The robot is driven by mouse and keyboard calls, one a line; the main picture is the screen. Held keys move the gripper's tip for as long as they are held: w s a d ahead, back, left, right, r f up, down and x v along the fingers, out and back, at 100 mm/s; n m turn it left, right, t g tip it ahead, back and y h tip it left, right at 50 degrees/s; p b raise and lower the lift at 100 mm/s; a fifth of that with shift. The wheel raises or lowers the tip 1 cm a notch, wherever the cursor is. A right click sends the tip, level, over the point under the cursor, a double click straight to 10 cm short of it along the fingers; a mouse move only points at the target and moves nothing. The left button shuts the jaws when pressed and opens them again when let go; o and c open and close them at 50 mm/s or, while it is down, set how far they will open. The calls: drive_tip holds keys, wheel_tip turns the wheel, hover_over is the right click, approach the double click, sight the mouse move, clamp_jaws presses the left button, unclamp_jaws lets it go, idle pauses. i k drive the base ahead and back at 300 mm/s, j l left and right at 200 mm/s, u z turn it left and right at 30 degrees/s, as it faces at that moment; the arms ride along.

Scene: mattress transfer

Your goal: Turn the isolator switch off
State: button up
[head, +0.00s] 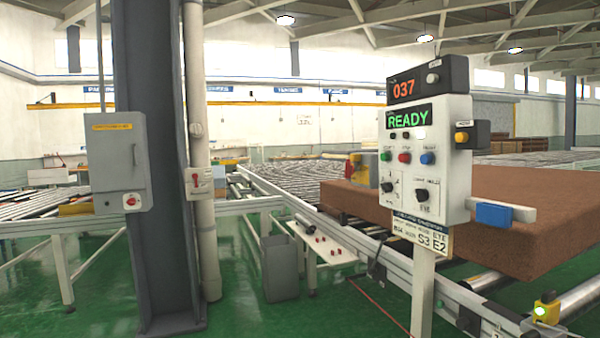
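A grey electrical cabinet (118,160) with a yellow label hangs on the left of the dark steel column. A small red rotary switch (131,201) on a pale plate sits at its lower right. A small white box (199,182) with a red handle (195,179) is on the pale pipe right of the column. No label reads clearly on either, so I cannot tell which is the isolator or how its handle is set. My gripper is not in view.
A control panel (457,190) on a white post shows "037" and "READY". Behind it a brown mattress block (480,240) lies on a roller conveyor. A dark column (155,250) stands left of centre, with a grey bin (280,268) to its right. Green floor is open in front.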

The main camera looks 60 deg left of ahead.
sight(350, 170)
drive_tip(key=u, duration=1.35)
